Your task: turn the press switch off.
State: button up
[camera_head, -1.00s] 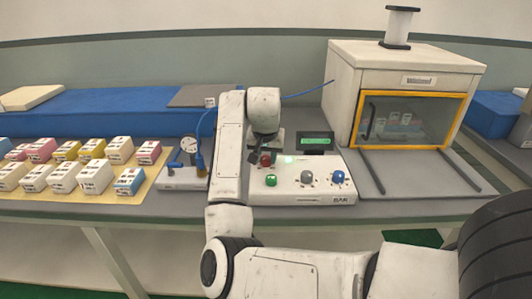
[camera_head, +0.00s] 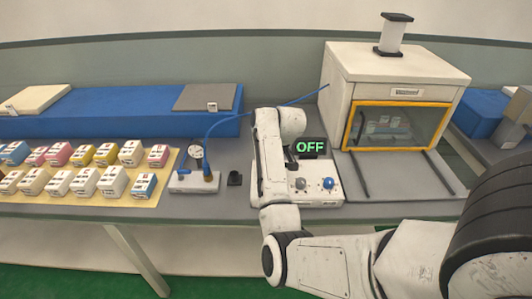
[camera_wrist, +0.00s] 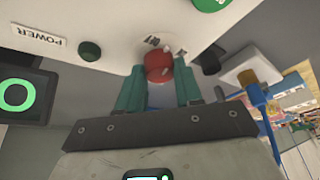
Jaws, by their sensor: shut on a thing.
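A white control panel (camera_head: 325,198) stands on the bench, with a display (camera_head: 309,147) that reads OFF in green. In the wrist view the red knob (camera_wrist: 158,66) is on the panel (camera_wrist: 75,20), between the teal fingers of my gripper (camera_wrist: 159,75). The gripper is shut on this knob. A dark green lamp (camera_wrist: 90,51) sits beside the POWER label (camera_wrist: 38,36). Part of the display (camera_wrist: 22,95) shows at the left. In the head view my arm hides the knob, the lamp and my fingertips.
The white press (camera_head: 400,75) with a yellow-framed window stands behind right. A gauge unit (camera_head: 194,183) with a blue hose stands left of my arm. Several small boxes stand on a yellow mat (camera_head: 170,170) at the left. A grey knob and a blue knob (camera_head: 328,183) are right of my arm.

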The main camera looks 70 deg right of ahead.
jog(key=n+p, duration=0.1)
jog(key=n+y+p, duration=0.1)
jog(key=n, duration=0.1)
jog(key=shift+d+r+n, duration=0.1)
jog(key=shift+r+n, duration=0.05)
jog(key=shift+n, duration=0.15)
jog(key=shift+w+n+y+p, duration=0.1)
jog(key=shift+n+y+p, duration=0.65)
jog(key=shift+n, duration=0.95)
jog(key=o, duration=1)
jog(key=shift+d+p+v, duration=0.2)
jog(key=shift+p+v, duration=0.55)
jog(key=shift+v, duration=4.55)
